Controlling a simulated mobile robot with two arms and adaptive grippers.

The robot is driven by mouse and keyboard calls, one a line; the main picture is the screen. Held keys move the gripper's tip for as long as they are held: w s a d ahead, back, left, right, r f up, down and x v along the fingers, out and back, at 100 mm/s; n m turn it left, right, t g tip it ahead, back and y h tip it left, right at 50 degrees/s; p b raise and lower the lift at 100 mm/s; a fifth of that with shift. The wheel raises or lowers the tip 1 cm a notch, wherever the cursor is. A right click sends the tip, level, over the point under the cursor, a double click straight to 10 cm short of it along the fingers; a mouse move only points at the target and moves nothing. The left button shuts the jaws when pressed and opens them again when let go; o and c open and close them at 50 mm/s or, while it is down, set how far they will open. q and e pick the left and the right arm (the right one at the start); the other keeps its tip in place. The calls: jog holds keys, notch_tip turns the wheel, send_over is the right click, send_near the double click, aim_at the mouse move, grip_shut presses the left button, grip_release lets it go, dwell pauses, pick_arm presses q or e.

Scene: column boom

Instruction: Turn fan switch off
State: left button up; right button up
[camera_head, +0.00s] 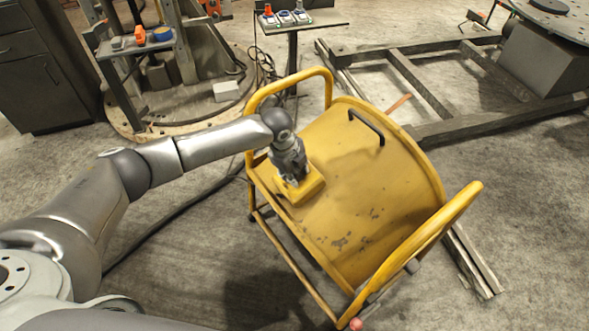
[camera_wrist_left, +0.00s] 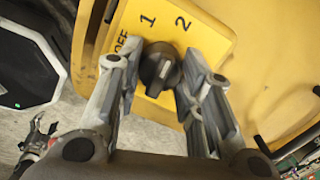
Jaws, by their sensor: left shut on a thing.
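The fan switch is a dark round knob (camera_wrist_left: 160,70) on a yellow box (camera_wrist_left: 205,45) marked OFF, 1 and 2. The knob's raised grip runs slightly slanted; I cannot tell which mark it points at. In the head view the box (camera_head: 310,187) sits on the left part of the large yellow drum-shaped fan housing (camera_head: 370,190). My left gripper (camera_head: 291,176) comes down over the box and hides the knob there. In the left wrist view its fingers (camera_wrist_left: 158,88) are shut on the knob, one on each side. A small grey gripper-like shape (camera_wrist_left: 38,135) at lower left may be my right gripper.
Yellow tube handles (camera_head: 318,72) rise at both ends of the fan. A black handle (camera_head: 367,126) stands on its top. A cable (camera_head: 170,218) lies on the floor at left. A metal frame (camera_head: 430,90) and small tables stand behind.

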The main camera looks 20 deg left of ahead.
pick_arm(q)
jog(key=n+p, duration=0.2)
jog(key=n, duration=0.1)
jog(key=shift+r+p, duration=0.15)
jog(key=shift+p, duration=0.25)
jog(key=n+p, duration=0.3)
jog(key=n, duration=0.1)
jog(key=shift+w+n, duration=0.1)
jog(key=shift+n, duration=0.3)
jog(key=n+p, duration=0.1)
jog(key=n, duration=0.1)
jog(key=n+p, duration=0.1)
jog(key=n, duration=0.1)
jog(key=shift+w+a+g+h, duration=0.1)
jog(key=shift+g+h, duration=0.2)
jog(key=shift+a+n+p, duration=0.1)
jog(key=shift+n+p, duration=1.15)
jog(key=shift+n, duration=1.15)
jog(key=o, duration=1)
jog(key=shift+o, duration=0.2)
